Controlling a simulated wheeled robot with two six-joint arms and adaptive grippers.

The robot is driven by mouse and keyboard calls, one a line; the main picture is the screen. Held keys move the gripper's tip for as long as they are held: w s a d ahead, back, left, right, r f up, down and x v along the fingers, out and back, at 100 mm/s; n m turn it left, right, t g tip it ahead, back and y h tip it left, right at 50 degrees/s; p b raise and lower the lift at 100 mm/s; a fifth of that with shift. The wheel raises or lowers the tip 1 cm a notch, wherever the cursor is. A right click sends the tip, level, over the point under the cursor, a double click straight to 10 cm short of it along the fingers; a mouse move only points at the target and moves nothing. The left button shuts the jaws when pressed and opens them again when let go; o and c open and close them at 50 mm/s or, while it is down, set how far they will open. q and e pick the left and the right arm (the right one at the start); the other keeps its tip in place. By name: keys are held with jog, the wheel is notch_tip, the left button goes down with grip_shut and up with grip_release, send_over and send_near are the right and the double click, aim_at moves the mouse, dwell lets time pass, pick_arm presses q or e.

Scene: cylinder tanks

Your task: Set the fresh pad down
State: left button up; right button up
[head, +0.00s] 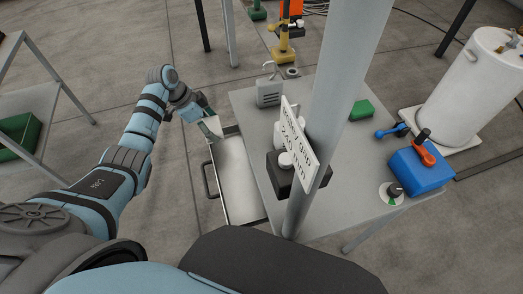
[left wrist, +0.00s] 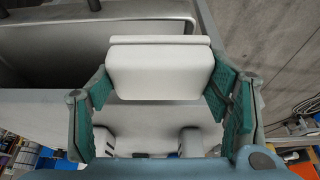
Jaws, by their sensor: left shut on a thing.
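The white pad (left wrist: 160,74) is between the green-lined fingers of my left gripper (left wrist: 158,92) in the left wrist view. The gripper is shut on it. In the head view my left gripper (head: 203,118) is at the far left corner of the table, and the pad (head: 213,128) shows as a pale block under it, over the far end of an open metal drawer (head: 238,178). I cannot tell whether the pad touches the drawer. The drawer's visible floor looks bare. My right gripper is not in view.
The grey table (head: 345,165) stands right of the drawer. A post with a white sign (head: 297,140) rises near its front. A dark box with a white knob (head: 287,170), a blue box (head: 420,168) and a green block (head: 361,109) are on it. A white tank (head: 466,85) stands beyond.

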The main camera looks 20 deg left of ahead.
aim_at(217, 134)
pick_arm(q)
jog(key=d, duration=0.1)
jog(key=s+d+f+p, duration=0.1)
jog(key=d, duration=0.1)
jog(key=shift+s+d+f, duration=0.3)
jog(key=shift+s+d, duration=0.1)
jog(key=s+d, duration=0.1)
jog(key=d, duration=0.1)
jog(key=s+d+f+p, duration=0.1)
jog(key=s+d, duration=0.1)
jog(key=s+d+f, duration=0.1)
jog(key=s+d, duration=0.1)
jog(key=shift+d+f+p, duration=0.1)
jog(key=shift+f+p, duration=0.1)
jog(key=shift+p, duration=0.1)
jog(key=d+f, duration=0.2)
jog(key=f, duration=0.1)
jog(key=shift+w+d+f, duration=0.15)
jog(key=shift+d, duration=0.25)
jog(key=shift+s, duration=0.35)
jog(key=o, duration=1.1)
jog(key=shift+a, duration=0.1)
jog(key=shift+w, duration=0.1)
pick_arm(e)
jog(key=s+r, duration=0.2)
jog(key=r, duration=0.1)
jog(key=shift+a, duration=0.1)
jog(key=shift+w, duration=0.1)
